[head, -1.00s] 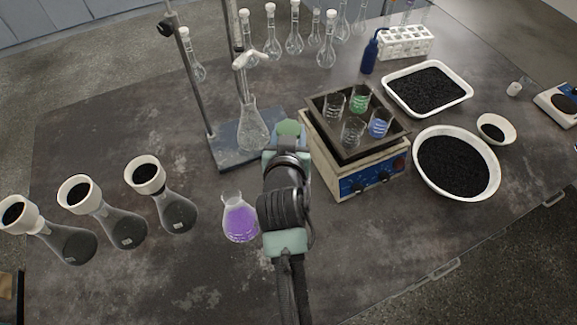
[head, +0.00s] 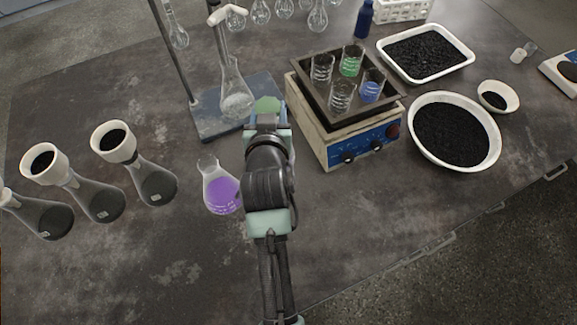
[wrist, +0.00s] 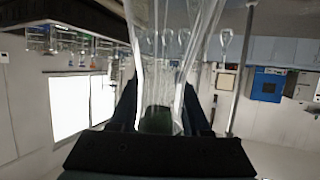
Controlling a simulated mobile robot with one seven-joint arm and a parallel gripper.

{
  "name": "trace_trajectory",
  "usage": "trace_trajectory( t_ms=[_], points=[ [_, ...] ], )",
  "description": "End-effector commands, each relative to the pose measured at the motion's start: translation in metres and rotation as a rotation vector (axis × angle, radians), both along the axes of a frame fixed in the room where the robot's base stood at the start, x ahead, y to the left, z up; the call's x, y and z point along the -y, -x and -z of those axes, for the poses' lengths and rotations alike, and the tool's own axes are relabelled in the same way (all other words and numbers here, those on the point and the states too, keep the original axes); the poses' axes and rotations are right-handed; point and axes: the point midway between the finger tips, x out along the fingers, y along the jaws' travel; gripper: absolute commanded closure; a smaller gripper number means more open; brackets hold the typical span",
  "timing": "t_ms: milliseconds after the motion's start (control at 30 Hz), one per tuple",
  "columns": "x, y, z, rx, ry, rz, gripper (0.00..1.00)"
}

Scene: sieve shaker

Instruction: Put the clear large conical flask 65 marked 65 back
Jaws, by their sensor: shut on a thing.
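My gripper (head: 268,120) is at the middle of the head view, over the bench between the stand base and the hotplate. In the wrist view my gripper (wrist: 160,105) is shut on a clear glass piece (wrist: 168,50), with a finger on each side. The glass widens away from the fingers, like a conical flask. No marking on it is readable. My arm hides most or all of it in the head view; a green patch (head: 268,104) shows at the gripper's far end. Another clear conical flask (head: 236,95) stands at the stand base.
A purple-filled flask (head: 221,190) stands just left of my arm. The retort stand base (head: 215,125) is behind it and the hotplate (head: 345,145) with beakers is right. Flasks with black-filled funnels (head: 118,140) stand left. The front bench is clear.

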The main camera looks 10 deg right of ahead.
Motion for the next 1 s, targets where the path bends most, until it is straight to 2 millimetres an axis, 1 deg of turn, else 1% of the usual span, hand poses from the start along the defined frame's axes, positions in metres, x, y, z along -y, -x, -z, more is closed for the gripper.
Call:
trace_trajectory(
  t_ms=[200,433,600,700,1000],
  points=[
    [-0.002,0.000,0.038,-0.002,0.000,-0.004,1.00],
    [-0.001,0.000,0.060,0.000,0.000,-0.003,1.00],
    [-0.001,0.000,0.085,0.000,0.000,-0.003,1.00],
    [-0.001,-0.001,0.092,0.002,0.001,-0.004,1.00],
    [-0.001,-0.001,0.094,0.003,0.000,-0.003,1.00]
  ],
)
